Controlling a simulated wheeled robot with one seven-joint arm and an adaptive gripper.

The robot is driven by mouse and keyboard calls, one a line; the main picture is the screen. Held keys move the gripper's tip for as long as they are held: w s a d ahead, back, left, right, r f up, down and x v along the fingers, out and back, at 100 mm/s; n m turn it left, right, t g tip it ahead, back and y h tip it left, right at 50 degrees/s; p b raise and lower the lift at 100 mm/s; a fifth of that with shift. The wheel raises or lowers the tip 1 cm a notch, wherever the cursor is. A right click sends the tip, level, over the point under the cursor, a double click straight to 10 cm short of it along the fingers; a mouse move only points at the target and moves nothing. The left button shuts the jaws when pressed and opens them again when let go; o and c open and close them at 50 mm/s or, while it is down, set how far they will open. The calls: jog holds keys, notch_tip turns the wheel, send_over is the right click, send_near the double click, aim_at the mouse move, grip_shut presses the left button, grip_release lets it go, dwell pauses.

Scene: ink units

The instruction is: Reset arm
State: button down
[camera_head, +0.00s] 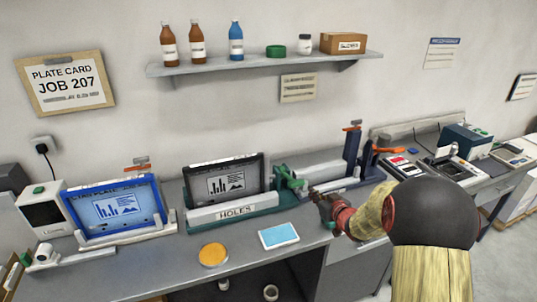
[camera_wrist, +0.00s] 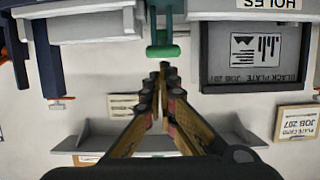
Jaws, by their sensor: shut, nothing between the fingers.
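My arm comes in from the lower right of the head view. My gripper (camera_head: 317,194) is over the counter, close to the right end of the station labelled HOLES (camera_head: 236,211). In the wrist view, which is upside down, my gripper (camera_wrist: 163,70) has its fingers together with nothing between them. The fingertips appear just below a green handle (camera_wrist: 163,50) in that picture; I cannot tell whether they touch it. The green handle also shows in the head view (camera_head: 289,180). A dark framed plate (camera_head: 226,183) stands upright behind the HOLES bar.
A blue framed plate (camera_head: 115,208) stands at the left. A cyan card (camera_head: 279,236) and an orange disc (camera_head: 213,254) lie on the front counter (camera_head: 165,275). A wall shelf (camera_head: 265,64) holds bottles and a box. A press with an orange lever (camera_head: 352,127) stands right of the green handle.

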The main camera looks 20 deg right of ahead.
jog(key=s+d+f+m+g+h, duration=0.1)
jog(key=s+d+f+g+h, duration=0.2)
jog(key=s+d+f+g, duration=0.35)
jog(key=s+a+f+m+g+h, duration=0.1)
jog(key=s+a+f+g, duration=0.1)
jog(key=s, duration=0.7)
jog(key=s+a+r+y+b, duration=0.1)
jog(key=s+a+r, duration=0.4)
jog(key=s+a, duration=0.3)
jog(key=s+a+r+n+y+b, duration=0.1)
jog(key=s+a+r, duration=0.5)
jog(key=a, duration=0.3)
jog(key=s+a+r+y+b, duration=0.1)
jog(key=s+a+r+b, duration=0.1)
jog(key=s+a+r, duration=0.4)
jog(key=s+a, duration=0.3)
jog(key=shift+s+a+r+n, duration=0.25)
jog(key=shift+s+a+n, duration=0.05)
jog(key=shift+a, duration=0.05)
